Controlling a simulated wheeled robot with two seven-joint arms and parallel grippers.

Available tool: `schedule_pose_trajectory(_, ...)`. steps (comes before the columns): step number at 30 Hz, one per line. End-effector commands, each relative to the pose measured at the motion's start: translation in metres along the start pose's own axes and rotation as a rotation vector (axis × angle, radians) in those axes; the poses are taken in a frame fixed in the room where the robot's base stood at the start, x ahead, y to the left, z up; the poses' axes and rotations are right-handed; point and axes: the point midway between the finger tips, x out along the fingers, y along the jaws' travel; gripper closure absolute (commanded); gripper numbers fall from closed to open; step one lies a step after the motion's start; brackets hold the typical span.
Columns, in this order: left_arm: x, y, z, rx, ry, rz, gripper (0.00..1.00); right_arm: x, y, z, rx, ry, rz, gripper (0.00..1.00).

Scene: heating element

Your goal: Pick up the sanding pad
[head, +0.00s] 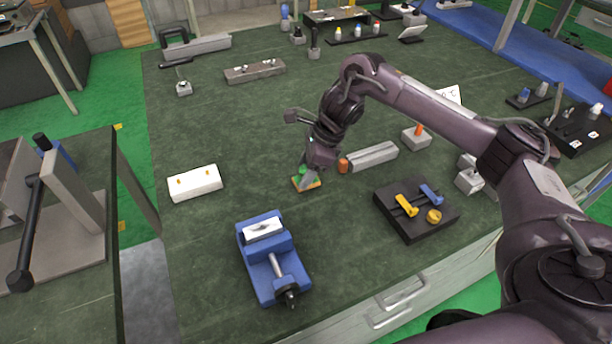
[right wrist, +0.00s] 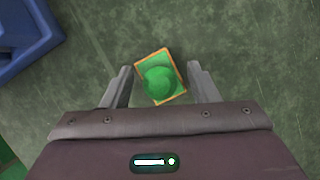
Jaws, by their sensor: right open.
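The sanding pad (head: 314,184) lies on the dark green worktop. It has a flat orange-edged base with a round green knob on top. In the right wrist view the sanding pad (right wrist: 160,78) sits rotated a little between the two fingers. My right gripper (head: 307,180) is low over the pad in the head view and partly hides it. In the right wrist view my right gripper (right wrist: 160,84) is open, with a finger on each side of the pad and gaps beside it. My left gripper is not in view.
A blue vise (head: 262,285) stands in front of the pad. A white block (head: 195,183) is to the left. A grey bar with an orange end (head: 372,157) and a black box with yellow and blue levers (head: 417,222) are to the right. The worktop behind the pad is mostly clear.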

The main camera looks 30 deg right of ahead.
Motion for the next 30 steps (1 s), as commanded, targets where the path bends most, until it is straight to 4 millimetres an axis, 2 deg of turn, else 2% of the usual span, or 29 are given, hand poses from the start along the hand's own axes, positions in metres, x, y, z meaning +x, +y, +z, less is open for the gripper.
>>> schedule_pose_trajectory(4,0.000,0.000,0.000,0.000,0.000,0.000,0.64,0.000,0.000,0.000,0.000,0.000,0.000,0.47)
schedule_pose_trajectory(15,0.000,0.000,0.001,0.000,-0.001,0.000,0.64,0.000,0.000,0.000,0.000,0.000,0.000,0.95)
schedule_pose_trajectory(24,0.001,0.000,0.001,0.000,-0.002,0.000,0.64,-0.003,0.000,0.001,0.000,-0.001,-0.001,0.95)
schedule_pose_trajectory(30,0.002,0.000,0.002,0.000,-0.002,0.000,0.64,-0.020,-0.001,0.008,-0.002,-0.003,-0.003,0.95)
